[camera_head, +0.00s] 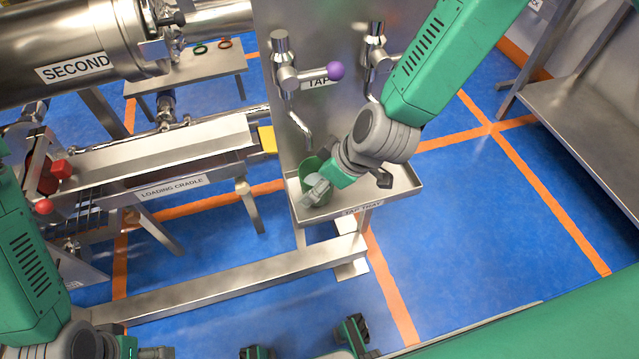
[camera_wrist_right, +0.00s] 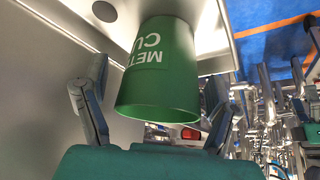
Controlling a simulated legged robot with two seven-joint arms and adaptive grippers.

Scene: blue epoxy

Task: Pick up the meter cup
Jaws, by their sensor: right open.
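The meter cup (camera_head: 310,167) is green with white lettering and stands in the tap tray (camera_head: 408,187) at its left end. In the right wrist view the cup (camera_wrist_right: 160,75) fills the middle, its open rim toward the camera. My right gripper (camera_head: 320,188) is open at the cup, hiding much of it in the head view. In the wrist view its fingers (camera_wrist_right: 148,98) lie one on each side of the cup, the right one close to or touching the wall; I cannot tell which. My left gripper (camera_head: 148,351) shows only partly at the bottom left edge.
A steel panel with two taps stands behind the tray; a purple-knobbed tap (camera_head: 292,75) hangs close to the cup. The loading cradle (camera_head: 175,187) is to the left and a steel bench (camera_head: 590,110) to the right. Blue floor between is clear.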

